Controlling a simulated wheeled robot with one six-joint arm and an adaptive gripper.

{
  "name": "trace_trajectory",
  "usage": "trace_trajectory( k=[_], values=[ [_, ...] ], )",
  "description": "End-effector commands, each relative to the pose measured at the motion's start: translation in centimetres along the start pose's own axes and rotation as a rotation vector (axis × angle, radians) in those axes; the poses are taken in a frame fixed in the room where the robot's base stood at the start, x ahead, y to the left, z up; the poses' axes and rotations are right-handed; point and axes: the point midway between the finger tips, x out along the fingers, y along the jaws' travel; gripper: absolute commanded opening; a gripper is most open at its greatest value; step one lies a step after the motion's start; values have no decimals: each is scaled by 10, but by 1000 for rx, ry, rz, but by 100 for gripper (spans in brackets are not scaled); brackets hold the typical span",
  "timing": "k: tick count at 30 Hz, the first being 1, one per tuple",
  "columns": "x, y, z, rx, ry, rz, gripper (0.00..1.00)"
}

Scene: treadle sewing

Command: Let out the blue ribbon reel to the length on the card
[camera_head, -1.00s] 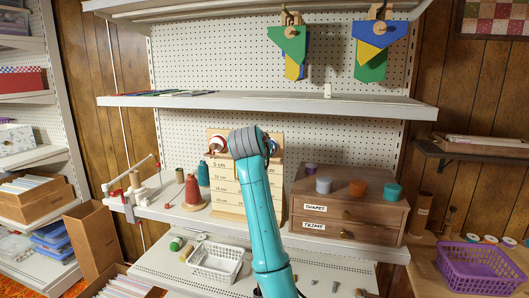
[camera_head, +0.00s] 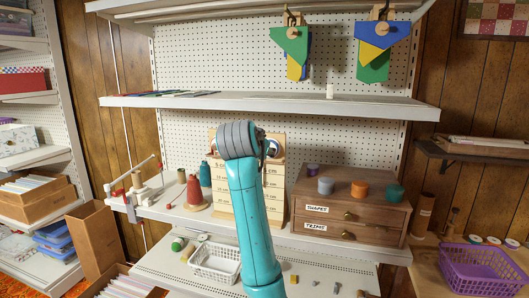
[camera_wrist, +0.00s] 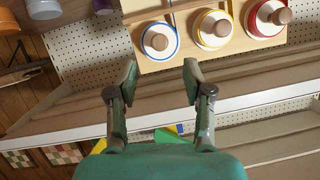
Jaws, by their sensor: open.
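The blue-rimmed reel (camera_wrist: 147,51), with a white face and a wooden knob, is on a pale wooden board at the top of the wrist view. I cannot make out a separate length card.
A wooden drawer unit (camera_head: 341,238) with several spools on top stands right of the board. A red cone spool (camera_head: 194,192) stands to its left. The upper shelf (camera_head: 290,103) runs above the board. A white basket (camera_head: 214,267) is on the lower shelf.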

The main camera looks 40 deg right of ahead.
Motion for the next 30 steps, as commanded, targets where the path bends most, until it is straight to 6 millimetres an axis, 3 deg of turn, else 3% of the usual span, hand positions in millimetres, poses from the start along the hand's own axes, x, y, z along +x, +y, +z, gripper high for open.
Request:
trace_trajectory(
  k=[3,9,27,30],
  values=[
    [-20,-1,0,0,0,-2,51],
    [-36,0,0,0,-1,0,51],
    [-39,0,1,-1,-1,0,51],
    [-35,0,10,-13,-2,-4,51]
  ],
)
